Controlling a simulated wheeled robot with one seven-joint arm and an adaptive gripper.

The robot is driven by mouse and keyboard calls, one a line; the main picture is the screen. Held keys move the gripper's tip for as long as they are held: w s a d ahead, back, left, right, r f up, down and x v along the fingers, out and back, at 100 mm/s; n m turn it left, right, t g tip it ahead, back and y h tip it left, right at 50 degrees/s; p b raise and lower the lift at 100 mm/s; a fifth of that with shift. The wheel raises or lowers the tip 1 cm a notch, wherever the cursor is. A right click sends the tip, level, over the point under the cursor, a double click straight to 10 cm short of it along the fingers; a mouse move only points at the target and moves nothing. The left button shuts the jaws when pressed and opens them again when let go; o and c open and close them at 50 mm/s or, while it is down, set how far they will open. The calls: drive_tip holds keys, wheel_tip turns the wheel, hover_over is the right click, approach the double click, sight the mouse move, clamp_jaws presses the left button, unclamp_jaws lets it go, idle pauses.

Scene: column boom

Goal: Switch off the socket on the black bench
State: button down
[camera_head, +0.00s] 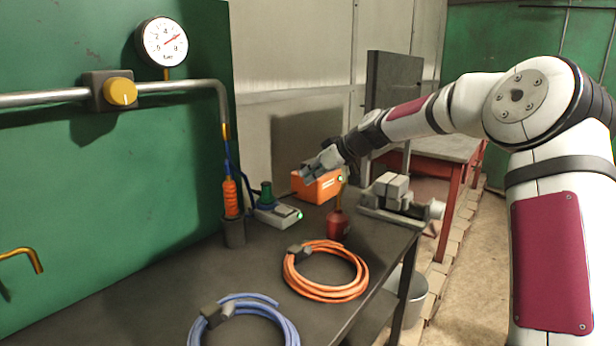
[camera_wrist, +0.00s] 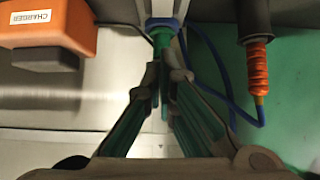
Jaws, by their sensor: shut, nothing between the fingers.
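The socket (camera_head: 268,214) is a low grey block on the black bench (camera_head: 250,262), with a dark switch and a small lit green light at its right end. A green plug (camera_head: 266,192) stands upright on it, with a blue cable behind. In the wrist view the green plug (camera_wrist: 160,38) shows top centre, beyond my fingertips; I cannot make out the switch there. My gripper (camera_head: 308,172) is shut and empty, above the bench to the right of the socket and in front of the orange charger (camera_head: 322,188). Its fingers also show in the wrist view (camera_wrist: 163,78).
A red oil can (camera_head: 337,224) and a grey vise (camera_head: 390,203) stand right of the socket. An orange-handled tool (camera_head: 230,198) stands in a dark holder at left. Orange (camera_head: 325,292) and blue (camera_head: 245,302) hose coils lie nearer. The charger shows top left in the wrist view (camera_wrist: 45,25).

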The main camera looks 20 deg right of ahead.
drive_tip(key=shift+w+a+r, duration=0.35)
drive_tip(key=shift+w+a, duration=0.1)
idle(0.6)
hover_over(284, 209)
wheel_tip(284, 209, down, 6)
drive_tip(key=shift+d+f+p, duration=0.1)
drive_tip(key=shift+f+p, duration=0.15)
drive_tip(key=shift+p, duration=0.05)
wheel_tip(284, 209, down, 3)
drive_tip(key=shift+f, duration=0.35)
